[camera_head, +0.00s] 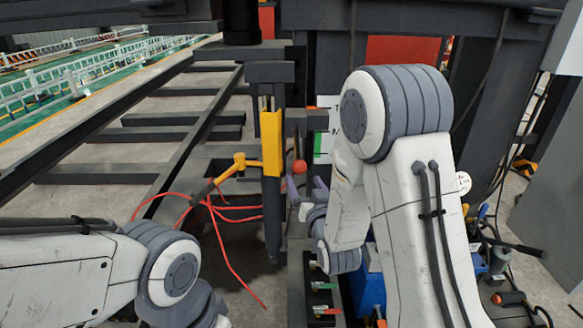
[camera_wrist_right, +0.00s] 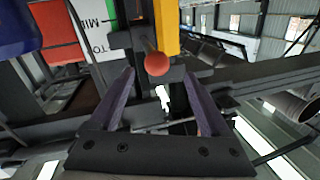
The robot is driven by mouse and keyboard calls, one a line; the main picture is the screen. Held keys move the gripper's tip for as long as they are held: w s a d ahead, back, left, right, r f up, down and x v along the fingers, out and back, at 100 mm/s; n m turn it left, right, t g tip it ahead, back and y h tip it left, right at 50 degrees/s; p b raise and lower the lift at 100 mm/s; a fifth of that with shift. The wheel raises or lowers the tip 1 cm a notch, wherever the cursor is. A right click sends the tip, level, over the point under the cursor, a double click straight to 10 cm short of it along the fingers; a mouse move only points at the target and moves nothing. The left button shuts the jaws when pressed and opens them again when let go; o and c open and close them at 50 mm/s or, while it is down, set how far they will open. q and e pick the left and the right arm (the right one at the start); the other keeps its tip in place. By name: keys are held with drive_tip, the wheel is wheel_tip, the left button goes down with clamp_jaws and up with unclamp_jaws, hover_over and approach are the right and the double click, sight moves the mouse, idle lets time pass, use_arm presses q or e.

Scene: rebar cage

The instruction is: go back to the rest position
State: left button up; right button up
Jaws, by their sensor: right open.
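My right gripper (camera_head: 306,190) is in the middle of the head view, at the end of my right arm, just below and beside a red ball knob. In the right wrist view its two purple fingers (camera_wrist_right: 160,100) stand wide apart with nothing between them in their grip. The red ball knob (camera_wrist_right: 157,64) shows beyond the fingers, apart from them. It also shows in the head view (camera_head: 299,167), beside a yellow upright bar (camera_head: 271,143). My left arm comes in at the lower left of the head view; its gripper is out of the picture.
A yellow handle (camera_head: 240,166) and loose red cables (camera_head: 217,208) are left of the dark post. A blue box (camera_head: 371,285) and a dark rack with coloured handles (camera_head: 324,287) stand low beside my right arm. Dark steel beams (camera_head: 95,127) run along the left.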

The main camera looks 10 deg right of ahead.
drive_tip(key=s+a+n+g+y+p, duration=0.3)
drive_tip(key=s+a+n+g+p, duration=0.15)
drive_tip(key=s+a+g, duration=0.7)
drive_tip(key=s+r+n+g+h+p, duration=0.1)
drive_tip(key=s+n+g, duration=0.1)
drive_tip(key=s, duration=0.9)
drive_tip(key=s+r+n+g+h+p, duration=0.1)
drive_tip(key=s+r+n+g, duration=0.1)
drive_tip(key=s, duration=0.9)
drive_tip(key=shift+s+a+r+n+g, duration=0.3)
drive_tip(key=shift+n+g, duration=0.25)
drive_tip(key=shift+g, duration=0.6)
